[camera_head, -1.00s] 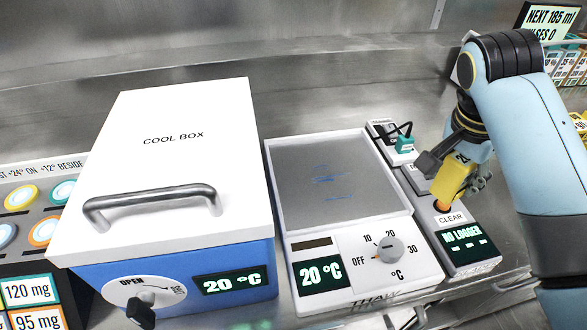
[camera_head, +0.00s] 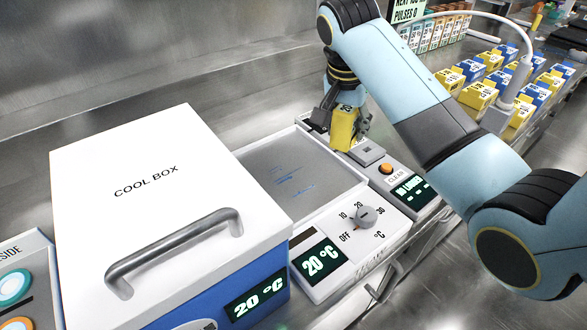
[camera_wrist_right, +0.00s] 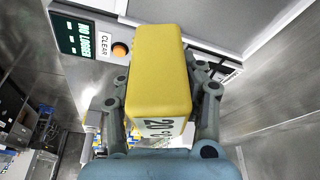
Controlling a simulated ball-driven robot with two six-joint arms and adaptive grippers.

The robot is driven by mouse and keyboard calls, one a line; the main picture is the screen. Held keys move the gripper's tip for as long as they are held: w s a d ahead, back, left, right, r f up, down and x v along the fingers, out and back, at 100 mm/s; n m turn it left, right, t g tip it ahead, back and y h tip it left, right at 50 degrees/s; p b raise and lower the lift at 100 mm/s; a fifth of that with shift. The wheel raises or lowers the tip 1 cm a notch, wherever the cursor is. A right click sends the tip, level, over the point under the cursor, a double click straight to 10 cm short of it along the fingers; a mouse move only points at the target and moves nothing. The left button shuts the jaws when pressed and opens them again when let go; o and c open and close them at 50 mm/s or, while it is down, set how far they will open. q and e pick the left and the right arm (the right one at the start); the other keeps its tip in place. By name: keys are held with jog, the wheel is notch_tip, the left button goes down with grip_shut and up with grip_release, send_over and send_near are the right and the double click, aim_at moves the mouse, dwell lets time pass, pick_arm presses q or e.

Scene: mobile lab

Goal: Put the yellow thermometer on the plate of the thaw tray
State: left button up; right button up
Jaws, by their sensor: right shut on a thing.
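My right gripper (camera_head: 345,128) is shut on the yellow thermometer (camera_head: 342,130), a yellow block with a dark number on its face. It is held near the right edge of the thaw tray, by the logger unit. The thermometer (camera_wrist_right: 161,75) also shows in the right wrist view between the fingers of the right gripper (camera_wrist_right: 165,95). The thaw tray's grey plate (camera_head: 285,170) is bare apart from blue marks. Its front panel has a knob and a display reading 20 °C. My left gripper is not in view.
The white-topped cool box (camera_head: 150,180) with a metal handle stands left of the thaw tray. The logger unit (camera_head: 400,185) with an orange button (camera_head: 386,169) is on its right. Several yellow and blue boxes stand farther right.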

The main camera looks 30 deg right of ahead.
send_over(303, 178)
jog(key=f, duration=0.3)
jog(key=a+f, duration=0.1)
jog(key=f, duration=0.1)
jog(key=shift+s+f, duration=0.2)
jog(key=shift+f, duration=0.05)
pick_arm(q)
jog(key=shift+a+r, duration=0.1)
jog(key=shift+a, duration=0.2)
pick_arm(e)
jog(key=shift+f, duration=1.9)
jog(key=shift+f, duration=0.15)
jog(key=o, duration=1.2)
